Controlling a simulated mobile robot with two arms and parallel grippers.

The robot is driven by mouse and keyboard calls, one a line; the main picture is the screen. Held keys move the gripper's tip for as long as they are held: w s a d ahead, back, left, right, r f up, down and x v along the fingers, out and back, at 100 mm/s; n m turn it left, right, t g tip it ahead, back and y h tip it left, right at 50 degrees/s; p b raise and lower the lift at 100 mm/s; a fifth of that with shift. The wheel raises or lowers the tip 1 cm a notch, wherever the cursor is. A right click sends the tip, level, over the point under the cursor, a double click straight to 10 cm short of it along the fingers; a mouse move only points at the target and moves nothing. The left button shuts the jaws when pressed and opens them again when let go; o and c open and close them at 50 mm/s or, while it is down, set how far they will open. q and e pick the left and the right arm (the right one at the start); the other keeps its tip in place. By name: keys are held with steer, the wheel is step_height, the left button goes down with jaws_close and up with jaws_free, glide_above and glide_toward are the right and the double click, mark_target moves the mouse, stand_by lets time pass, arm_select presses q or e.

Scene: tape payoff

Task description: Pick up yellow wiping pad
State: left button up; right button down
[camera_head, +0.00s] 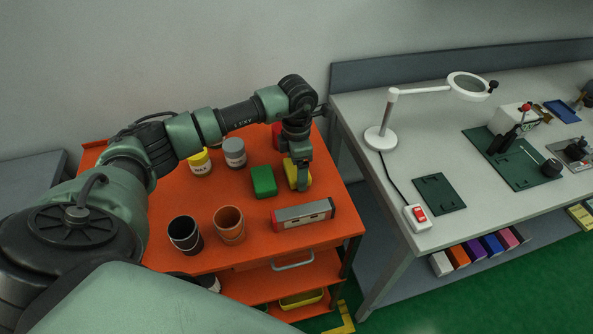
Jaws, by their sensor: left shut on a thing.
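The yellow wiping pad (290,174) is on the right part of the orange cart top (188,219), partly hidden by my left gripper. My left gripper (301,180) reaches down over it from above and is shut on it. I cannot tell whether the pad touches the cart top or is slightly raised. A green block (264,182) lies just left of the pad. My right gripper is not in view.
A red and grey box (303,215), a brown cup (229,225) and a dark cup (185,234) stand nearer the front. Jars (234,153) and a red item (277,135) stand behind. A white workbench (385,235) with a lamp (381,137) is at the right.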

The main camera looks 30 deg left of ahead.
arm_select(q)
step_height(320, 180, up, 19)
steer(key=b, duration=0.3)
